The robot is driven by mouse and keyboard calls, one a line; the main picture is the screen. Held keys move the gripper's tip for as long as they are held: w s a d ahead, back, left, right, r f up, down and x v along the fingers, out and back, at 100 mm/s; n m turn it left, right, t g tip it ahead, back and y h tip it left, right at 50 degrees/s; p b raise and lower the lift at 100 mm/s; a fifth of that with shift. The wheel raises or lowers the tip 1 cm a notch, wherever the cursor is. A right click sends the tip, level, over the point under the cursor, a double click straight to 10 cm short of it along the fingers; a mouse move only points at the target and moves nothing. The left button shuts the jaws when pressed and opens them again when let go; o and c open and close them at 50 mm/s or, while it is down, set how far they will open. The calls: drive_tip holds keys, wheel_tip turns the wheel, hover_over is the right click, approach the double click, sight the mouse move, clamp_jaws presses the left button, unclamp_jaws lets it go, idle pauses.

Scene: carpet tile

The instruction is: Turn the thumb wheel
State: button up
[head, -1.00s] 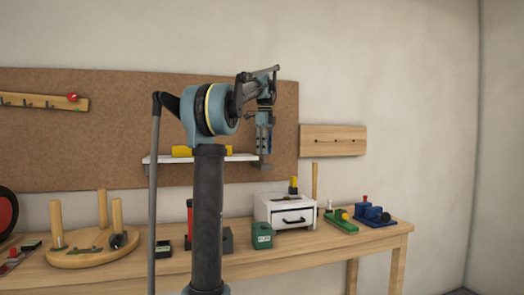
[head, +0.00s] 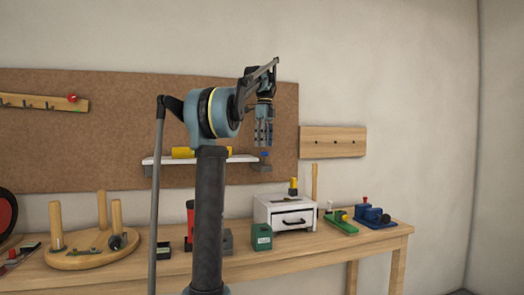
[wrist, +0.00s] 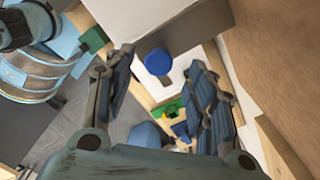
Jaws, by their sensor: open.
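The likely thumb wheel is a round blue knob (wrist: 158,62) at the grey block under the shelf's right end. It also shows in the head view as a small blue spot (head: 265,154) just below my fingers. My gripper (head: 264,144) points down above it, open and empty. In the wrist view the fingers (wrist: 160,60) are spread to either side of the knob. The head view shows a small gap between fingertips and knob; I cannot tell its exact depth.
The white shelf (head: 195,160) carries a yellow object (head: 183,152) to the left. The pegboard is close behind. Below, the workbench (head: 340,245) holds a white drawer box (head: 285,210), a green box (head: 262,237) and blue and green fixtures. Free air lies to the right.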

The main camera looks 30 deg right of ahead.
wheel_tip(320, 180, up, 8)
idle(0.5)
drive_tip(key=shift+w+r, duration=0.1)
idle(0.4)
